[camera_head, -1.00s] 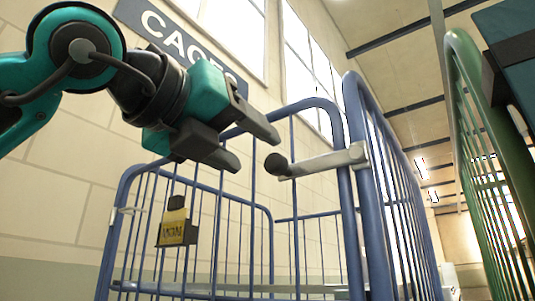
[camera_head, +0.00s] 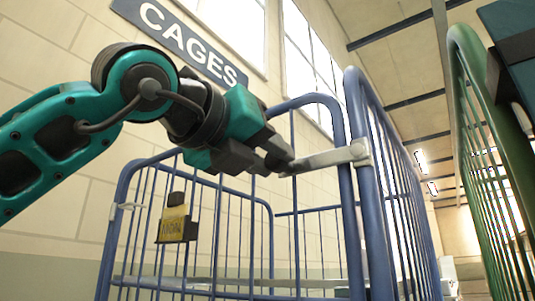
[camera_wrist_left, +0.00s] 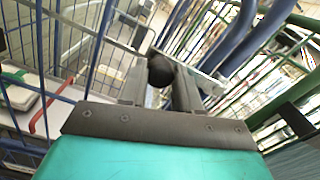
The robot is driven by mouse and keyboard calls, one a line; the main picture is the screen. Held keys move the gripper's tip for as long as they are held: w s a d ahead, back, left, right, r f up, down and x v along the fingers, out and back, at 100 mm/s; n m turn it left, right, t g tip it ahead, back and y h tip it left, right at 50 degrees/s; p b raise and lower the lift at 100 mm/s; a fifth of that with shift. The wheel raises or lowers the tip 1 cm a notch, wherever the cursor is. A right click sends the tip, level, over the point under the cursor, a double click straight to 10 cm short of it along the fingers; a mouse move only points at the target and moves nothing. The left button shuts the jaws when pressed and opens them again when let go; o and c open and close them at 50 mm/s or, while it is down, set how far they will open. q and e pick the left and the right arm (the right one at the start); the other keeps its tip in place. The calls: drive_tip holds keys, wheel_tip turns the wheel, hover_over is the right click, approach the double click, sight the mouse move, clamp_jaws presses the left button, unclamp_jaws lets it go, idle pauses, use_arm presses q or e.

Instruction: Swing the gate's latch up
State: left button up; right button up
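The latch (camera_head: 325,160) is a pale metal bar with a dark round knob (camera_head: 278,159) at its left end. It lies nearly level, its right end at a bracket on the blue gate's (camera_head: 346,215) post. My left gripper (camera_head: 276,152) comes in from the left and has its dark fingers at the knob. In the left wrist view the knob (camera_wrist_left: 160,71) sits between the two fingertips, which look closed against its sides. The fingers partly hide the knob in the head view.
A green barred cage (camera_head: 478,140) stands at the right.

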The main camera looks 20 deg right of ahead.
use_arm(q)
clamp_jaws()
drive_tip(key=shift+r, duration=0.15)
